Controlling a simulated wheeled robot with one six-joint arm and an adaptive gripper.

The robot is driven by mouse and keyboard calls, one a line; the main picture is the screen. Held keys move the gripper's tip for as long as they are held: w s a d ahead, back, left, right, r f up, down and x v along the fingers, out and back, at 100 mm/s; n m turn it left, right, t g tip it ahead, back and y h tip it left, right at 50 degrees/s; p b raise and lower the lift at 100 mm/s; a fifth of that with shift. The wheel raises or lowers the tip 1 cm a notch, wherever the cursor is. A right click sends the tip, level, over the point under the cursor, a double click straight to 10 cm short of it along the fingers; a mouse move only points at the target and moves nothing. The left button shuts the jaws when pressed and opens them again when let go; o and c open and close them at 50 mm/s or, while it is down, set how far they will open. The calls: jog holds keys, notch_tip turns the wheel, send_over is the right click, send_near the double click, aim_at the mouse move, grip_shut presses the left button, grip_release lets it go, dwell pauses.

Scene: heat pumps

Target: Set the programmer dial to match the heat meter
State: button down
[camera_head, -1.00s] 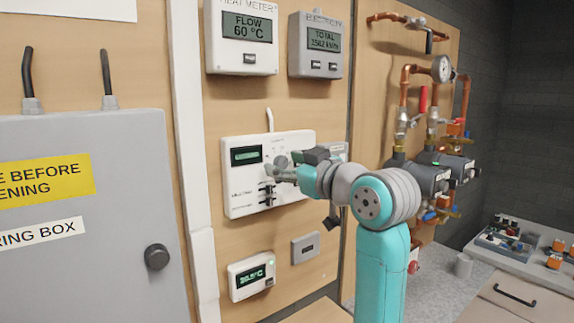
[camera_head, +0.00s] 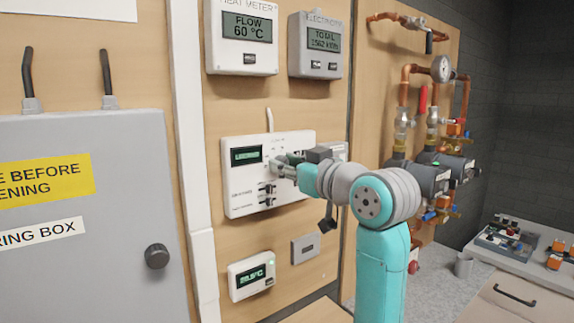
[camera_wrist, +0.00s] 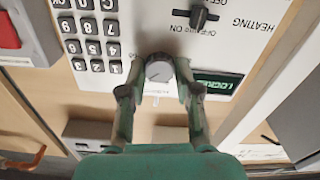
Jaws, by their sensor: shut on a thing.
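The heat meter (camera_head: 241,37) hangs at the top of the board and its screen reads FLOW 60 °C. Below it is the white programmer (camera_head: 240,195), with a small dark display (camera_head: 247,155) whose text looks like LOCKED. In the wrist view the display (camera_wrist: 215,86) shows upside down. The round grey programmer dial (camera_wrist: 158,70) sits between the fingertips of my gripper (camera_wrist: 158,78), which is shut on it. In the head view my gripper (camera_head: 279,165) covers most of the dial. The dial's scale is too small to read.
A number keypad (camera_wrist: 95,47) and a HEATING slide switch (camera_wrist: 196,15) are close to my fingers. The electricity meter (camera_head: 315,45) hangs above right, and a thermostat (camera_head: 251,274) below. Copper pipes and pumps are to the right, a grey wiring box (camera_head: 80,245) to the left.

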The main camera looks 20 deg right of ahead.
jog(key=m, duration=1)
jog(key=shift+d, duration=0.1)
jog(key=shift+m, duration=0.3)
dwell(0.3)
jog(key=c, duration=0.8)
grip_release()
jog(key=v, duration=1.2)
